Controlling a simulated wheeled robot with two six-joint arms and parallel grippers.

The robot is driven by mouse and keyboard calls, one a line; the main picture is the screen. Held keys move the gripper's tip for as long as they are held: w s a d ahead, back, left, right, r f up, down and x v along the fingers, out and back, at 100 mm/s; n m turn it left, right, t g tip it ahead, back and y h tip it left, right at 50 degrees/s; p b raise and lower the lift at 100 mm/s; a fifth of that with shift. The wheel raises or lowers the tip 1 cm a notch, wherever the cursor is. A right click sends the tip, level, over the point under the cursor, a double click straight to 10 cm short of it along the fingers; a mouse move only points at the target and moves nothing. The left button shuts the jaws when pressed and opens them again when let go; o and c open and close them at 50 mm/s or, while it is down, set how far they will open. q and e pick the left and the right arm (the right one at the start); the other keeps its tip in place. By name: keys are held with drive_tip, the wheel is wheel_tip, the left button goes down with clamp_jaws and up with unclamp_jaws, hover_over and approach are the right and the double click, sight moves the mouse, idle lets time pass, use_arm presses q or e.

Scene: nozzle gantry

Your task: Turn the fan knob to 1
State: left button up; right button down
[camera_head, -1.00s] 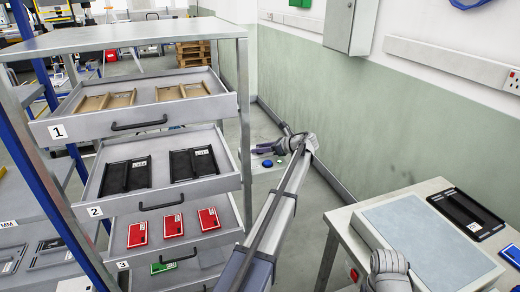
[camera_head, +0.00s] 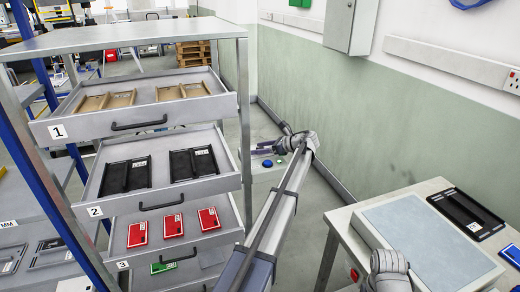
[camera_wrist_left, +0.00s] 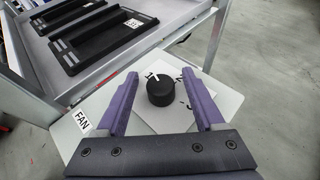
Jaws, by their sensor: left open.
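The fan knob (camera_wrist_left: 160,90) is black and round with a white pointer line towards its upper left. It sits on a pale plate with printed marks, partly hidden, one of which looks like a 1 near the pointer. In the head view the left gripper (camera_head: 262,149) is over the small panel beyond the drawer rack. My right gripper is out of view.
A drawer rack (camera_head: 140,40) with open drawers stands left of my left arm. Its drawer with black trays (camera_wrist_left: 95,35) is close to the gripper. The green and white wall (camera_head: 330,95) is on the right. A bench (camera_head: 340,222) stands front right.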

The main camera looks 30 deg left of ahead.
sight(276, 157)
use_arm(q)
drive_tip(key=p+v, duration=0.3)
drive_tip(key=v, duration=0.4)
drive_tip(key=shift+d+r, duration=0.2)
drive_tip(key=shift+d, duration=0.1)
idle(0.4)
